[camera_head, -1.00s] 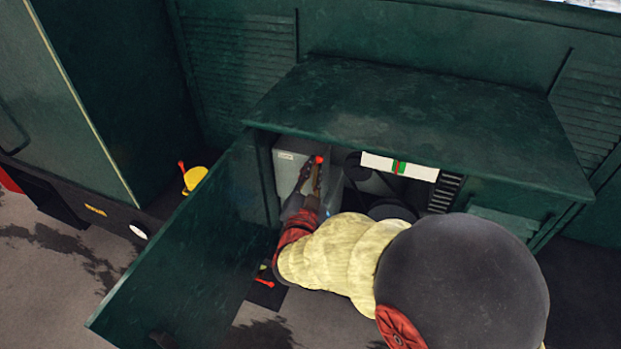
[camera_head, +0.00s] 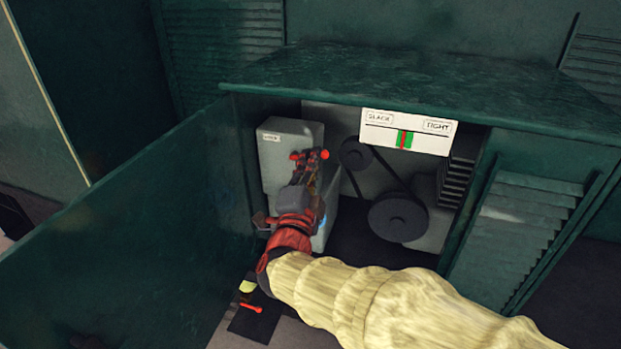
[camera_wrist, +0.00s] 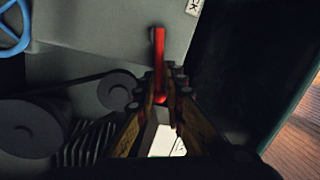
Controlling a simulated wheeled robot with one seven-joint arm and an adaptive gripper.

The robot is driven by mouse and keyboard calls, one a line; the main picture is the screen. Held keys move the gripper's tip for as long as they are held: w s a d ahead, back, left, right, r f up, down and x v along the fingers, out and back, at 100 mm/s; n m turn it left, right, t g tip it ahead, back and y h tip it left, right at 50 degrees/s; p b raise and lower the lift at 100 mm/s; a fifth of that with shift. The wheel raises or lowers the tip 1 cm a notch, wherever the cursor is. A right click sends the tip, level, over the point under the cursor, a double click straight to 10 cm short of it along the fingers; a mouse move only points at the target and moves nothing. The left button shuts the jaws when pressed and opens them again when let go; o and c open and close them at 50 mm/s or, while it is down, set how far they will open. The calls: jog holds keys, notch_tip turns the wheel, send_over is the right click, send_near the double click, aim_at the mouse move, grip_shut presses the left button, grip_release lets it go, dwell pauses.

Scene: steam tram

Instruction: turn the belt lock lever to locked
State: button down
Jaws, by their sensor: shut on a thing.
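The belt lock lever (camera_head: 296,156) is a red bar on a grey box (camera_head: 285,180) inside the open cabinet. Red shows on both sides of my gripper (camera_head: 314,162), roughly level in the head view. In the wrist view the lever (camera_wrist: 160,50) runs straight up from between the fingertips of my gripper (camera_wrist: 167,85). The fingers are shut on it, hiding part of it. A small label (camera_head: 271,137) on the box seems to read LOCK; only its end shows in the wrist view (camera_wrist: 193,6).
The open green door (camera_head: 150,220) stands left of my arm. A SLACK–TIGHT gauge (camera_head: 377,133) has its red pointer within the green band. A belt runs over two dark pulleys (camera_head: 398,217). A blue wheel (camera_wrist: 12,28) is near the box. A red-handled tool (camera_head: 252,307) lies below.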

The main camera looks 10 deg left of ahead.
jog(key=shift+f+m+t+h+b, duration=0.15)
jog(key=shift+f+m+h+b, duration=0.2)
jog(key=shift+m+b, duration=1.2)
jog(key=shift+f+m+t+h+b, duration=0.15)
jog(key=shift+f+m+b, duration=0.45)
jog(key=shift+b, duration=1.6)
jog(key=shift+f+m, duration=0.1)
jog(key=shift+m, duration=0.25)
jog(key=c, duration=1.9)
grip_release()
jog(key=shift+d, duration=0.1)
jog(key=v, duration=1.2)
